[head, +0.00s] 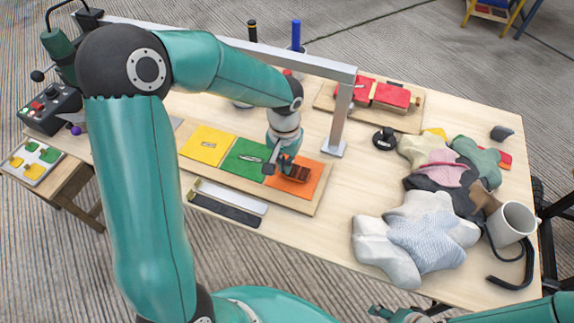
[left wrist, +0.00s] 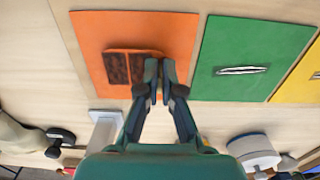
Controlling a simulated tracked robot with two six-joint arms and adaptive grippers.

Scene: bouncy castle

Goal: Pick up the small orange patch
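The small orange patch (left wrist: 118,52) shows in the left wrist view as an orange piece with dark brown areas, over the orange panel (left wrist: 180,30). In the head view its brown part (head: 299,173) shows on the orange panel (head: 310,184). My left gripper (left wrist: 158,82) points down at the patch's right end in the wrist view. Its fingertips are close together with a narrow gap. They overlap the patch's end, and whether they pinch it is unclear. In the head view the left gripper (head: 281,165) hides part of the patch. My right gripper (head: 402,316) is cut off at the bottom edge.
Green (head: 245,160) and yellow (head: 206,145) panels with slits lie beside the orange one. A metal post (head: 341,118) stands behind. Folded cloths (head: 415,235) and a white mug (head: 512,222) crowd the right.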

